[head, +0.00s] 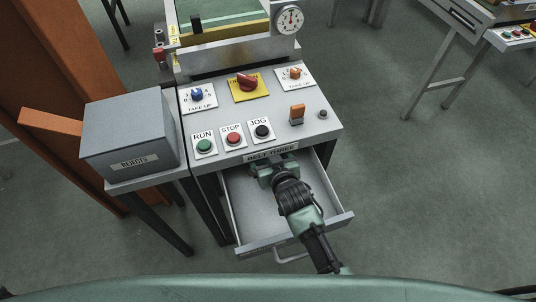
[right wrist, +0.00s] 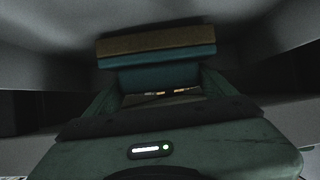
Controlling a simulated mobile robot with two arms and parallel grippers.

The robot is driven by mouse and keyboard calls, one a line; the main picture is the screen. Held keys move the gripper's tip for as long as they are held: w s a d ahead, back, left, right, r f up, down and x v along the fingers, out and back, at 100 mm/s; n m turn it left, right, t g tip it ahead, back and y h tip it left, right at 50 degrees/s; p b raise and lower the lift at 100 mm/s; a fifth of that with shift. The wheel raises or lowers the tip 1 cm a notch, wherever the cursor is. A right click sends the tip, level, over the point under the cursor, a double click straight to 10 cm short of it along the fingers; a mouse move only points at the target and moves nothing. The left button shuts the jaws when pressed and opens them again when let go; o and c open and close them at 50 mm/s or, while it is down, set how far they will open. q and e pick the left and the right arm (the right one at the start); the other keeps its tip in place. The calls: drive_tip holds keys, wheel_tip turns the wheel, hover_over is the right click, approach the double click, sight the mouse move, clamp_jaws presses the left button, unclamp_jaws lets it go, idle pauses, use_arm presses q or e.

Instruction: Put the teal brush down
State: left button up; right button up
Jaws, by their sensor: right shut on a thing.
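The teal brush (right wrist: 157,59) has a teal block and a brown bristle strip. In the right wrist view it lies across the far end of my right gripper (right wrist: 160,80), which is shut on it. In the head view my right gripper (head: 272,170) reaches into the back of the open drawer (head: 240,205), under the panel's front edge. The brush cannot be made out there, and the wrist view is too dark to tell whether it touches the drawer floor. My left gripper is out of view.
The control panel (head: 215,120) with buttons and knobs overhangs the drawer's back. The drawer's front wall and handle (head: 293,255) stick out near my arm. A grey rejects box (head: 130,130) stands to the left. The drawer floor left of my gripper is bare.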

drive_tip(key=shift+f, duration=0.1)
drive_tip(key=o, duration=1.8)
drive_tip(key=shift+o, duration=0.2)
drive_tip(key=shift+s+f, duration=0.1)
drive_tip(key=v, duration=0.7)
drive_tip(key=shift+s+r, duration=0.25)
drive_tip(key=shift+s, duration=0.1)
drive_tip(key=shift+f, duration=0.1)
